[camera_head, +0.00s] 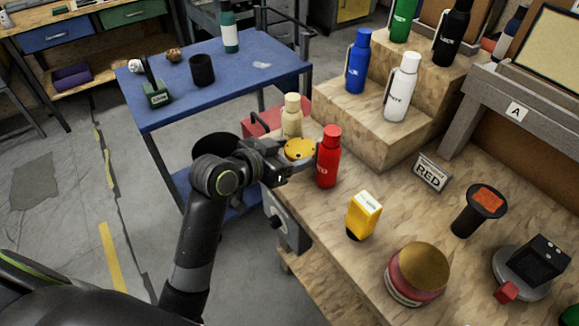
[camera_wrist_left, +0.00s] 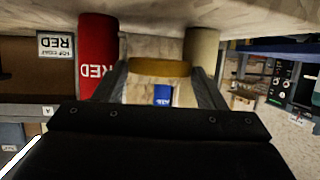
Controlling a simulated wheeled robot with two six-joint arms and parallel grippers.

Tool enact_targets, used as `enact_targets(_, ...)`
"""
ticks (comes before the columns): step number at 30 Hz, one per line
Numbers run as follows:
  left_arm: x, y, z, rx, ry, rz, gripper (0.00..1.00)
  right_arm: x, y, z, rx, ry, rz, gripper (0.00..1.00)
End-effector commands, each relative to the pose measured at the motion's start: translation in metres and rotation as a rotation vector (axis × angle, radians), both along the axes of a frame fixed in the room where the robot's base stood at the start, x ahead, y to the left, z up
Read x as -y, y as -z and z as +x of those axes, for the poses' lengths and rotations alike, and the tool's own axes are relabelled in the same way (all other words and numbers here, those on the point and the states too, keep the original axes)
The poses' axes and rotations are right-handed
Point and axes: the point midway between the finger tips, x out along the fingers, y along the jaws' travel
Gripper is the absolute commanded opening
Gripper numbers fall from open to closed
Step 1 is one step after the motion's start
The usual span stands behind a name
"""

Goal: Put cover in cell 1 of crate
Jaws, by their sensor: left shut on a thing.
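In the left wrist view the yellow-brown disc (camera_wrist_left: 160,68) sits between the two fingers. A red bottle (camera_head: 328,158) stands close to the right of the gripper, and a cream bottle (camera_head: 292,115) stands just behind the disc. A red box-like thing (camera_head: 262,122), partly hidden behind the cream bottle, may be the crate; its cells cannot be made out. My right gripper is not in view.
Blue and white bottles stand on a wooden step (camera_head: 385,140). A RED sign (camera_head: 431,172), a yellow carton (camera_head: 363,215), a gold-lidded jar (camera_head: 417,272) and a black holder (camera_head: 480,210) stand on the table. A blue cart (camera_head: 225,85) stands at the back left.

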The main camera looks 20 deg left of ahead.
Motion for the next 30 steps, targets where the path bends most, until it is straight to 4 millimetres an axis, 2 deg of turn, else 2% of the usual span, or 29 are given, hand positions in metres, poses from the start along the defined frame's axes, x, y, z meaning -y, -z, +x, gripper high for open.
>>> enact_targets(9, 0.000, 0.037, 0.000, -0.003, -0.001, -0.003, 0.34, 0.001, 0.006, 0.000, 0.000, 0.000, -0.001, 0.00)
enact_targets(21, 0.000, 0.043, 0.000, 0.002, 0.000, -0.001, 0.34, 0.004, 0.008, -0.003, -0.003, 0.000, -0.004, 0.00)
enact_targets(22, 0.000, 0.043, 0.000, 0.000, 0.000, 0.000, 0.68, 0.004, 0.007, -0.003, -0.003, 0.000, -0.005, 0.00)
enact_targets(24, 0.000, 0.042, 0.000, 0.000, 0.000, 0.000, 0.73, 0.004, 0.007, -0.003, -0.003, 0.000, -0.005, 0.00)
enact_targets(30, 0.000, 0.042, 0.000, 0.000, 0.000, 0.000, 0.73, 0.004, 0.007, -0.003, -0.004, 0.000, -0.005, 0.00)
